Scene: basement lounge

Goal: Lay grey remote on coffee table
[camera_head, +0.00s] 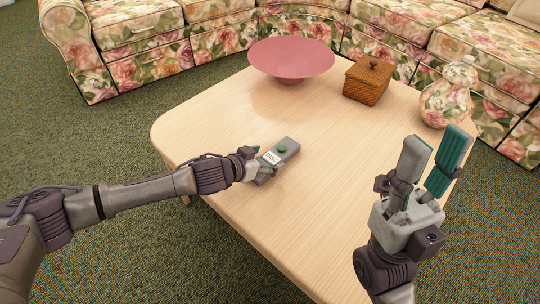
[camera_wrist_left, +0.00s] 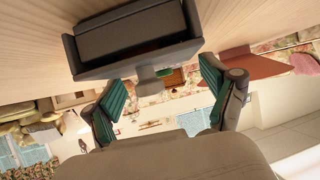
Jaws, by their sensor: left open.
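My left gripper (camera_head: 257,165) is low over the table at the remote's near-left end. In the left wrist view the grey remote (camera_wrist_left: 130,28) is at the top, against the wood surface, and the two teal-padded fingers of my left gripper (camera_wrist_left: 162,82) stand apart on either side below it. Whether they touch it is unclear. My right gripper (camera_head: 432,158) is open and empty, pointing up over the table's right side.
A pink bowl (camera_head: 291,62), a brown lidded box (camera_head: 367,82) and a floral vase (camera_head: 446,100) stand along the table's far side. A floral sofa (camera_head: 215,40) wraps behind it.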

